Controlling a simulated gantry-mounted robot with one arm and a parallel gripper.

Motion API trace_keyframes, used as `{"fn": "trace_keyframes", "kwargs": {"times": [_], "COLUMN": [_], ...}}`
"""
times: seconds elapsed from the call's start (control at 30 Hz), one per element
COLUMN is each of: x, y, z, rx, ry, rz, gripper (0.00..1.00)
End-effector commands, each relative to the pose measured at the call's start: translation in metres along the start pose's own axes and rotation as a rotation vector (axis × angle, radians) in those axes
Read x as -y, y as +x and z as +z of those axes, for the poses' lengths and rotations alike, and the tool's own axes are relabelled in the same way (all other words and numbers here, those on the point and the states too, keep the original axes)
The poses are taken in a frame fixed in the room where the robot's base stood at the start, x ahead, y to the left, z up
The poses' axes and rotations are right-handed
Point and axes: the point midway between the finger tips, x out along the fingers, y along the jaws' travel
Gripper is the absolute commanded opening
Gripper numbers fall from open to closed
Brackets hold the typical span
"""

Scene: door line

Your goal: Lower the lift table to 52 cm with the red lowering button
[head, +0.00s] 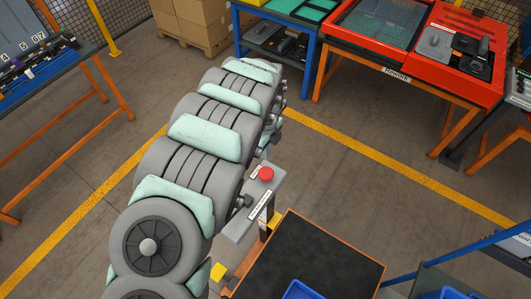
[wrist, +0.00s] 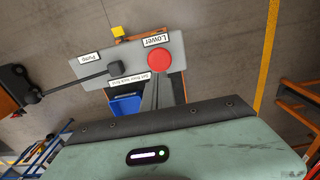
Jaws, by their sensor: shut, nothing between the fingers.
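The red lowering button (head: 266,174) sits on a grey control panel (head: 236,231). In the wrist view the button (wrist: 159,60) is under a label reading "Lower". My gripper (wrist: 155,78) is shut and empty, with its grey fingers pointing at the button's lower edge; I cannot tell whether they touch it. In the head view my arm hides most of the gripper. I see no height reading.
A blue bin (head: 300,290) stands on the lift table. A black pump lever (wrist: 75,82) reaches left from the panel. An orange-legged red bench (head: 400,75) stands at the back right, with cardboard boxes (head: 195,25) farther left.

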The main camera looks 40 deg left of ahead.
Motion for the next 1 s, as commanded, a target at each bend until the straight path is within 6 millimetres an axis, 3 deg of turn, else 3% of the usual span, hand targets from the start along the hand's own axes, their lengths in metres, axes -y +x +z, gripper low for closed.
{"fn": "trace_keyframes", "kwargs": {"times": [0.07, 0.5, 0.73, 1.0], "x": [-0.001, 0.000, 0.001, 0.001], "y": [0.018, 0.075, 0.097, 0.105], "z": [-0.001, -0.002, -0.001, 0.000], "rx": [-0.005, -0.004, -0.003, 0.001], "ry": [-0.001, -0.001, -0.001, -0.001], "rz": [0.001, -0.001, -0.003, -0.003], "gripper": [0.00, 0.00, 0.00, 0.00]}}
